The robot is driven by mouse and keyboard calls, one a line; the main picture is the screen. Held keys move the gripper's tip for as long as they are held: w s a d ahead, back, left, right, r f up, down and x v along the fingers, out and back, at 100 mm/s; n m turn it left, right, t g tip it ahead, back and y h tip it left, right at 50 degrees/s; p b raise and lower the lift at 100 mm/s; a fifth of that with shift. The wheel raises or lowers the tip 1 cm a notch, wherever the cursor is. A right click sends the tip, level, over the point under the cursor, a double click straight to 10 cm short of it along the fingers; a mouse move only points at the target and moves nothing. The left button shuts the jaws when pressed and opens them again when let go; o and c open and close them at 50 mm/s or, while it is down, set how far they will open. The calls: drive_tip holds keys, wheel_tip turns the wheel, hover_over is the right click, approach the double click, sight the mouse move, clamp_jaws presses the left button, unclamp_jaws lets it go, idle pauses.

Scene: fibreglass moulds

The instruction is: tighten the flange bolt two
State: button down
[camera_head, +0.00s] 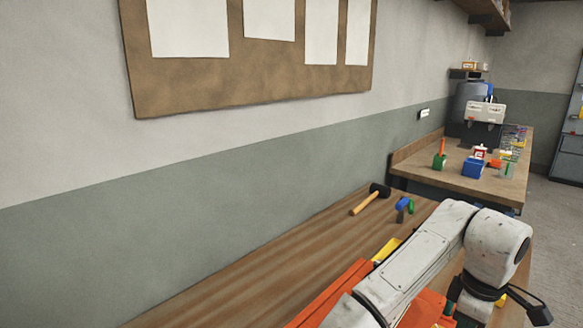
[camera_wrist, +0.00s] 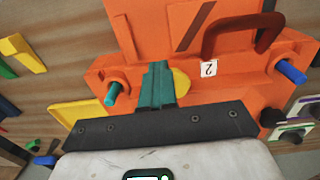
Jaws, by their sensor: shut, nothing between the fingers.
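An orange mould (camera_wrist: 140,30) with a flange fills the middle of the wrist view. It also shows in the head view (camera_head: 335,290), partly behind my arm. A white tag marked "2" (camera_wrist: 208,69) is on the flange. A teal bolt (camera_wrist: 113,93) sticks out of the flange at left, and a blue bolt (camera_wrist: 291,72) at right. I cannot tell which one the tag marks. My gripper (camera_wrist: 158,66) is shut and empty, its teal fingers over the flange between the two bolts, left of the tag. A yellow round piece (camera_wrist: 182,82) is partly hidden behind the fingers.
A dark red handle (camera_wrist: 240,30) rises from the mould. A yellow tray (camera_wrist: 88,113) lies left of the flange. On the wooden bench (camera_head: 225,275) lie a mallet (camera_head: 368,200) and small blue and green items (camera_head: 403,208). The bench's left part is clear.

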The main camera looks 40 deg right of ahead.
drive_tip(key=shift+s+a+f+y+p, duration=0.1)
drive_tip(key=shift+a+f+p, duration=0.25)
drive_tip(key=shift+p, duration=0.55)
drive_tip(key=shift+w+a+f+y+p, duration=0.1)
drive_tip(key=shift+a+f+p, duration=0.1)
drive_tip(key=shift+a+p, duration=0.55)
drive_tip(key=shift+s+a+f+y+p, duration=0.1)
drive_tip(key=shift+a+f+p, duration=0.2)
drive_tip(key=shift+p, duration=0.7)
drive_tip(key=shift+s+a+r+p, duration=0.1)
drive_tip(key=shift+s+p, duration=0.3)
drive_tip(key=shift+p, duration=0.2)
wheel_tip(320, 180, up, 6)
drive_tip(key=p, duration=0.7)
drive_tip(key=shift+r, duration=0.25)
drive_tip(key=shift+w, duration=0.1)
